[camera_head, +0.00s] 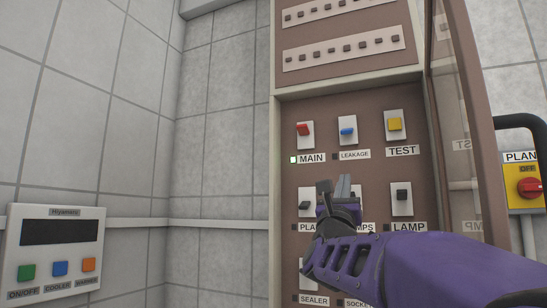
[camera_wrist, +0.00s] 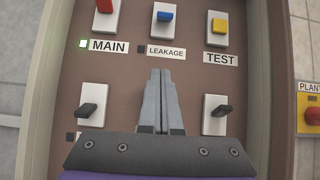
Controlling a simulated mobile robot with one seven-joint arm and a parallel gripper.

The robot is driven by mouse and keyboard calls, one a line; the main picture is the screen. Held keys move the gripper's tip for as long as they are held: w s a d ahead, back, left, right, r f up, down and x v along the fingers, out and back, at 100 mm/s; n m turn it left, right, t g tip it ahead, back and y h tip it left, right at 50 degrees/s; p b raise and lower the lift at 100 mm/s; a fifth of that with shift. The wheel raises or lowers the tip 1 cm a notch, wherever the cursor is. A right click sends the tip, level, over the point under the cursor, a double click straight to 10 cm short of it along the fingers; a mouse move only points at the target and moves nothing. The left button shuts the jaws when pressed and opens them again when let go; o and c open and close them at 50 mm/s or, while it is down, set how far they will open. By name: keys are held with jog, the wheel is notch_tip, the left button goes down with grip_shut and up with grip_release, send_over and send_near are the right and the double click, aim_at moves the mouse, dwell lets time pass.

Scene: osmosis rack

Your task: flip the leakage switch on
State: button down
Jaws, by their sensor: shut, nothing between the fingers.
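The leakage switch (camera_head: 348,132) is a blue lever on a white plate, above the LEAKAGE label (camera_head: 351,155), in the top row of the brown panel. It also shows in the wrist view (camera_wrist: 164,16), where the small square left of its label is dark. My gripper (camera_head: 336,186) is shut and empty. Its fingertips are below the leakage switch in both views and apart from it in the picture. My gripper also shows in the wrist view (camera_wrist: 161,72). It hides most of the switch below, whose label ends in "MPS".
The red MAIN switch (camera_head: 304,129) is left, its indicator lit green; the yellow TEST switch (camera_head: 395,124) is right. Black switches (camera_head: 402,195) sit below. An open clear door (camera_head: 455,110) stands at the panel's right. A control box (camera_head: 52,250) hangs on the left wall.

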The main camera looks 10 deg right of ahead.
aim_at(347, 131)
jog(key=shift+r, duration=0.25)
jog(key=p+x, duration=0.4)
jog(key=x, duration=0.6)
jog(key=shift+r, duration=0.35)
jog(key=shift+s+a+r, duration=0.25)
jog(key=shift+s+r, duration=0.1)
jog(key=shift+r, duration=0.2)
jog(key=shift+s+a+r, duration=0.2)
jog(key=shift+s+r, duration=0.1)
jog(key=shift+r, duration=0.25)
jog(key=shift+s+a+r+p, duration=0.1)
jog(key=shift+s+r+p, duration=0.05)
jog(key=shift+r+p, duration=0.25)
jog(key=shift+r, duration=0.1)
jog(key=shift+s+a+p, duration=0.1)
jog(key=shift+p, duration=0.25)
